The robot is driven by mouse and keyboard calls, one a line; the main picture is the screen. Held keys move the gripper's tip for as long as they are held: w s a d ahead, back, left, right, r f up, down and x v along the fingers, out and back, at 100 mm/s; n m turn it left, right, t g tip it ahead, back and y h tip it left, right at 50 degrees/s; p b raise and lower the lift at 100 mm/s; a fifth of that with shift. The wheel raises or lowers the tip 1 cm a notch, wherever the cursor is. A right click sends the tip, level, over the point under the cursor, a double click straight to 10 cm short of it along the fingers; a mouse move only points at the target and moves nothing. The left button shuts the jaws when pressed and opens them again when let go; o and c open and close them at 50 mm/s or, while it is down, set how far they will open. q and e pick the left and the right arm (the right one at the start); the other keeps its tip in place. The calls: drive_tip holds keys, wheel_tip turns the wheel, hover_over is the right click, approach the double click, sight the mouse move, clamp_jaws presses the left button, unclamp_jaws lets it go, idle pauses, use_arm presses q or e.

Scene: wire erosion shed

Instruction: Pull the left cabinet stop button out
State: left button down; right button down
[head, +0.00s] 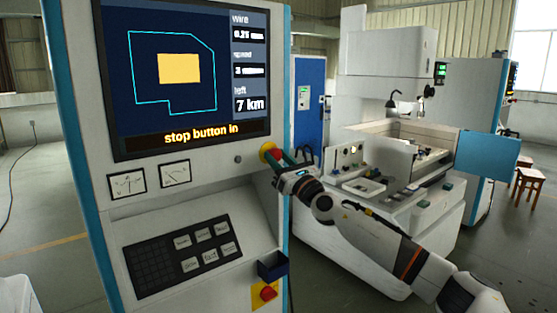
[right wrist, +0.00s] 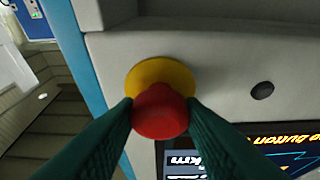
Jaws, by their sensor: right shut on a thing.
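The left cabinet (head: 210,205) stands close in front of me in the head view. Its stop button (right wrist: 160,112) is a red mushroom head on a yellow round collar (right wrist: 160,75), seen in the right wrist view. In the head view the yellow collar (head: 267,149) shows just below the screen's lower right corner. My right gripper (head: 278,160) has its green fingers on both sides of the red head and is shut on it. The screen (head: 187,75) reads "stop button in". My left gripper is not in view.
A dark blue box (head: 272,266) and a red knob (head: 267,293) on a yellow plate are lower on the cabinet. A keypad panel (head: 184,255) is on the sloped front. A white machine (head: 370,215) stands behind my right arm. Open floor shows at left.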

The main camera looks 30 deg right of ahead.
drive_tip(key=shift+s+f, duration=0.15)
drive_tip(key=shift+s, duration=0.3)
drive_tip(key=c, duration=1.3)
unclamp_jaws()
drive_tip(key=o, duration=0.4)
drive_tip(key=shift+s, duration=0.1)
drive_tip(key=shift+c, duration=0.2)
drive_tip(key=shift+s+d, duration=0.1)
drive_tip(key=shift+s, duration=0.1)
